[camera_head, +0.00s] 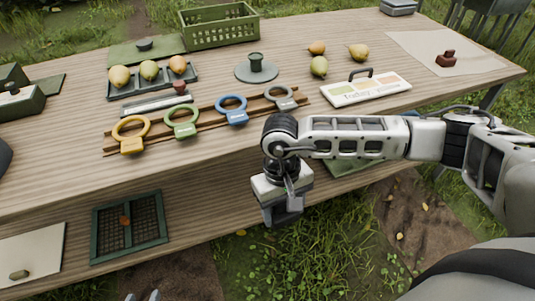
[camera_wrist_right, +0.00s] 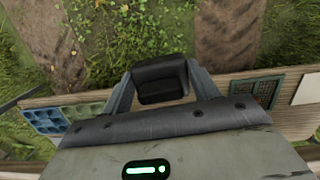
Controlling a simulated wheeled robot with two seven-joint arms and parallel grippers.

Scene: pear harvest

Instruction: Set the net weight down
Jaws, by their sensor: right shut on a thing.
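My right gripper (camera_head: 283,208) hangs in front of the table's near edge, pointing down. In the right wrist view its two grey fingers (camera_wrist_right: 160,88) are shut on a dark block, which I take to be the net weight (camera_wrist_right: 161,74). The weight is held in the air with grass and soil far below it. In the head view the gripper hides most or all of it. My left gripper (camera_head: 142,296) shows only as two grey fingertips at the bottom edge, spread apart with nothing seen between them.
The wooden table (camera_head: 75,110) bears a rail with several coloured rings, a pear tray (camera_head: 153,83), a green crate (camera_head: 219,24), a grading board (camera_head: 366,90) and a red object (camera_head: 446,58) on a pale cloth (camera_head: 415,45). A mesh frame (camera_head: 129,226) lies on the lower shelf.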

